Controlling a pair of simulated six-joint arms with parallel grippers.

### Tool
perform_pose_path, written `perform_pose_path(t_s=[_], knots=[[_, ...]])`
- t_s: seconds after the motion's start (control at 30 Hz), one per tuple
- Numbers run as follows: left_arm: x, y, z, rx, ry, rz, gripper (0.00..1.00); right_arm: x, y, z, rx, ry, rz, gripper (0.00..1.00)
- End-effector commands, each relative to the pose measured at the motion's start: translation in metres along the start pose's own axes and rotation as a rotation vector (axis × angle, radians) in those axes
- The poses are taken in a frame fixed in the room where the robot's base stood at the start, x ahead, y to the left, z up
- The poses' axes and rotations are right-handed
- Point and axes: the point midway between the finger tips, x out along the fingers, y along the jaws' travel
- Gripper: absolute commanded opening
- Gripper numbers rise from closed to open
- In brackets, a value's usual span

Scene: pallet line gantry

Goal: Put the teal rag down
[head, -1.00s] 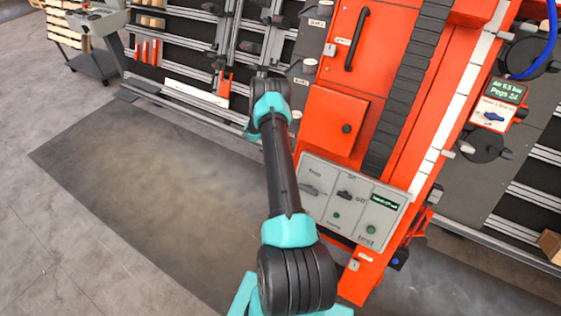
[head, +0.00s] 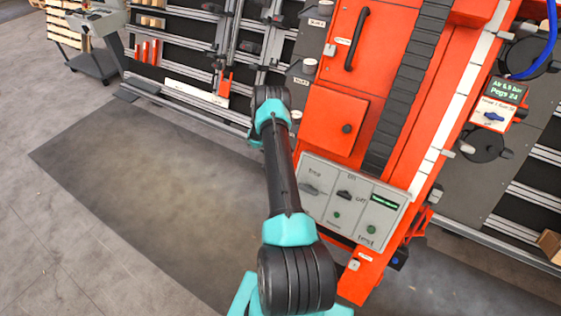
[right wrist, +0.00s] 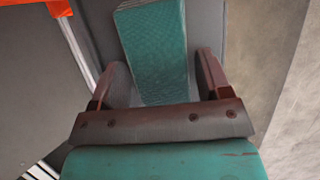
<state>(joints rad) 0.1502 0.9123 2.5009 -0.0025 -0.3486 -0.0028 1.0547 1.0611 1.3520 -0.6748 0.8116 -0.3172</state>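The teal rag (right wrist: 157,45) shows in the right wrist view as a long, textured, folded strip. It runs from the top edge of that view down between my right gripper's fingers. My right gripper (right wrist: 160,75) has its two dark reddish fingers apart, one on each side of the rag. Narrow grey gaps show between the rag and the fingers. I cannot tell how far the rag is from the grey surface behind it. In the head view one of my arms reaches up the middle, its gripper hidden. My left gripper is not in view.
A tilted orange machine (head: 334,118) with a grey switch panel (head: 352,200) stands right beside my arm. A dark floor mat (head: 140,185) lies open to the left. Racks of rails (head: 185,70) stand behind. A cart (head: 92,62) is at the far left.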

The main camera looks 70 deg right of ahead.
Motion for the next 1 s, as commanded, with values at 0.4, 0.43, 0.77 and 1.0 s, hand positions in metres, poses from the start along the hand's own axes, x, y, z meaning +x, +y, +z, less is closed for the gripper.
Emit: perform_pose_path(t_s=[0.4,0.43,0.77,1.0], knots=[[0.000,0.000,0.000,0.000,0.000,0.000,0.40,-0.002,0.000,0.001,0.000,0.000,0.000,0.83],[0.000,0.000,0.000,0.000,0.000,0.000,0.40,-0.003,0.000,0.001,0.000,0.000,0.001,0.83],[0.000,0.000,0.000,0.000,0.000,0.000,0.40,-0.039,0.001,0.001,0.000,0.002,0.002,0.83],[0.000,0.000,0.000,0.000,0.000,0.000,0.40,-0.060,0.000,-0.020,-0.001,0.001,0.001,0.83]])
